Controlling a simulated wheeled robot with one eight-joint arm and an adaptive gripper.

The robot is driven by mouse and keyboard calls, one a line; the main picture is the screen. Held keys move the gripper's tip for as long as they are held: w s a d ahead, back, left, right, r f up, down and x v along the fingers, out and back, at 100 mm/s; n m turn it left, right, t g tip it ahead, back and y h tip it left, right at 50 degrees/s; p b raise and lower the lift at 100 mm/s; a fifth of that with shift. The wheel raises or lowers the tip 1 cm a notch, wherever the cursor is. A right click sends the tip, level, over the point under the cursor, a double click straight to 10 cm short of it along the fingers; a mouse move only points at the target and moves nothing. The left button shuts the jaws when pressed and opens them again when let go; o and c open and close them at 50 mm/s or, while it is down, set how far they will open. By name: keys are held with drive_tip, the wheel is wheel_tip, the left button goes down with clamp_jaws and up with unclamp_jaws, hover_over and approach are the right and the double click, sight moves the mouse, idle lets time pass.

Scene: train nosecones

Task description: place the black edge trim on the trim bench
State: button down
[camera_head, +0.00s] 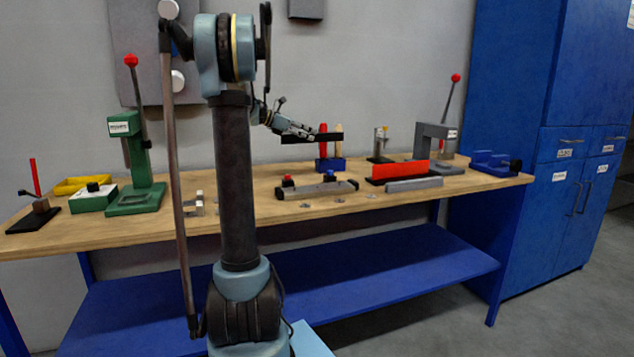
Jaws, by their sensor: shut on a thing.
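My gripper (310,135) is shut on a short, dark, straight strip, which looks like the black edge trim (331,137). The trim is held roughly level in the air, over the back part of the wooden-topped bench (470,182). In this view it overlaps the red-handled tools behind it. The fingertips are small here, and the exact grip point on the trim is hard to make out.
A green press (134,199) stands at the bench's left and a grey press (436,146) at its right. A red block (400,172), a grey bar (414,184) and a blue tool holder (330,164) occupy the middle. A blue cabinet (545,110) stands right.

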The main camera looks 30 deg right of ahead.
drive_tip(key=shift+s+d, duration=0.2)
drive_tip(key=shift+d, duration=0.2)
drive_tip(key=shift+s+f, duration=0.1)
drive_tip(key=shift+s, duration=0.05)
hover_over(311, 181)
wheel_tip(311, 181, down, 5)
wheel_tip(311, 181, down, 5)
drive_tip(key=shift+s, duration=0.15)
drive_tip(key=shift+f, duration=2.35)
drive_tip(key=shift+f, duration=0.1)
drive_tip(key=c, duration=1.5)
unclamp_jaws()
drive_tip(key=shift+o, duration=0.2)
